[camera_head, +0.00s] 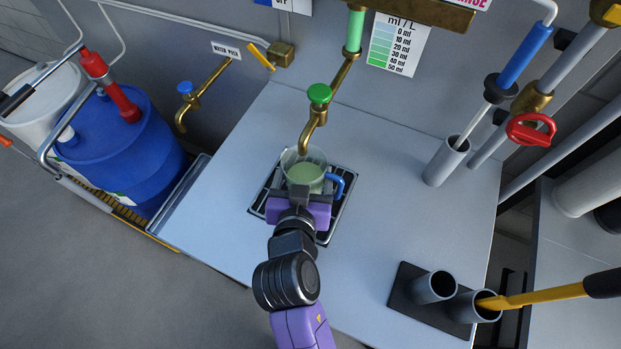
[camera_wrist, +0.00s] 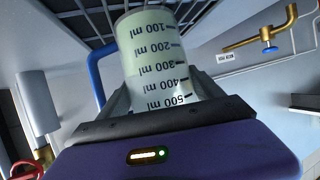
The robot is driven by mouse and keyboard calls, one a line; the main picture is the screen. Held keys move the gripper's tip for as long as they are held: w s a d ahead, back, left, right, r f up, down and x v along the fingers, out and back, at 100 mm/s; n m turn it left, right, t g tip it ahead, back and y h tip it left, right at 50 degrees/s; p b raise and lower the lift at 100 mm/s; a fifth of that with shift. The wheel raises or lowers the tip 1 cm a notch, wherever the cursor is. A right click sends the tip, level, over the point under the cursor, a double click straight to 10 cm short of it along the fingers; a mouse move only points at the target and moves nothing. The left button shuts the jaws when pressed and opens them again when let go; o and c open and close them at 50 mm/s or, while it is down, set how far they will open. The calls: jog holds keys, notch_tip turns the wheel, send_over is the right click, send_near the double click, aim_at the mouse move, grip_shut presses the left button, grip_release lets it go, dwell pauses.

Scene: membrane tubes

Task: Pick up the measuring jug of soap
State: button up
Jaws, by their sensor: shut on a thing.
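The measuring jug (camera_head: 305,171) is clear with a blue handle and holds pale green liquid. It stands upright over the black drain grate (camera_head: 338,205), below the brass tap with the green knob (camera_head: 319,94). I cannot tell whether its base touches the grate. My gripper (camera_head: 303,194) is shut on the jug from the near side. In the wrist view the jug (camera_wrist: 160,60), with its ml scale, sits between the fingers of my gripper (camera_wrist: 162,105). The blue handle shows at the left of the jug there.
A brass water tap with a blue knob (camera_head: 185,88) is on the wall at left. A blue drum (camera_head: 125,150) stands left of the bench (camera_head: 225,190). A grey tube (camera_head: 446,162) stands at right. Two tubes sit in a black holder (camera_head: 405,290) at front right.

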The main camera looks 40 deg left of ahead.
jog(key=shift+r, duration=0.1)
jog(key=shift+c, duration=0.9)
jog(key=shift+r, duration=0.1)
